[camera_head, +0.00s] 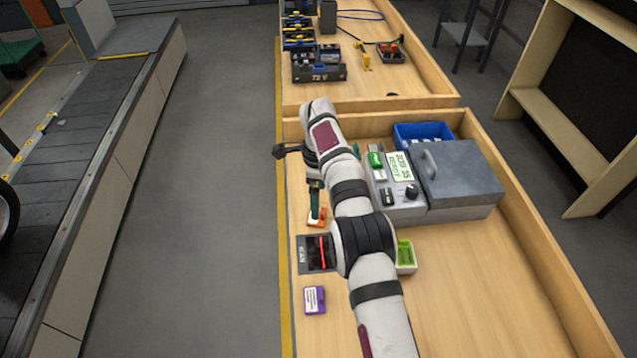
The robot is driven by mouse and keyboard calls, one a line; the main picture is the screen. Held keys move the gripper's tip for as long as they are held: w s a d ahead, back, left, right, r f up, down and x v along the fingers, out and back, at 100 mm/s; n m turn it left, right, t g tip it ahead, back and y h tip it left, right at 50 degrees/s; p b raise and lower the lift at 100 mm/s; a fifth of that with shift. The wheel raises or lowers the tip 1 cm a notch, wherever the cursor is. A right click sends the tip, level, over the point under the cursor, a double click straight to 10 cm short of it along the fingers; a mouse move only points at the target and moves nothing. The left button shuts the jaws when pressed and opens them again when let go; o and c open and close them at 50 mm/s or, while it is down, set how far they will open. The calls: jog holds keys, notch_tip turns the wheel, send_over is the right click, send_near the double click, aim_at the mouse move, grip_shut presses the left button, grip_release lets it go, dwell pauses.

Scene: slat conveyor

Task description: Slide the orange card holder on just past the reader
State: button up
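The orange card holder (316,223) lies on the bench top near its left edge, with a white part showing. My gripper (317,212) points down onto its far part. The fingertips overlap it in this view, and I cannot tell whether they touch it, or whether they are open or shut. The reader (309,254) is a flat black unit with a glowing red line, just nearer the camera than the orange holder. The holder is apart from the reader's red line, on its far side. My arm covers the reader's right side.
A purple card holder (314,300) lies nearer than the reader. A tray (412,268) with green contents stands right of my arm. A grey control box (399,204), lidded metal box (461,175) and blue bin (424,131) stand behind it. The front right bench is clear.

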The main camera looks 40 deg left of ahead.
notch_tip(320, 180, up, 6)
jog(key=shift+f, duration=0.1)
dwell(0.4)
jog(key=w+d+r+n, duration=0.1)
jog(key=d+r, duration=0.6)
jog(key=d, duration=0.3)
jog(key=w+d+r+n, duration=0.1)
jog(key=d+r, duration=0.6)
jog(key=d, duration=0.3)
jog(key=s+d+r+n, duration=0.2)
jog(key=s+d, duration=0.3)
jog(key=d, duration=0.3)
jog(key=s+d+f, duration=0.2)
jog(key=s+d, duration=0.2)
jog(key=s, duration=0.3)
jog(key=s+d+f+n+y, duration=0.1)
jog(key=s+d+f, duration=0.1)
jog(key=s+d, duration=0.2)
jog(key=s+d+f+n, duration=0.1)
jog(key=s+d, duration=0.3)
jog(key=s, duration=0.6)
jog(key=shift+s+d+f+y, duration=0.15)
jog(key=shift+s+f+y, duration=0.2)
jog(key=shift+f, duration=0.35)
jog(key=shift+w, duration=0.1)
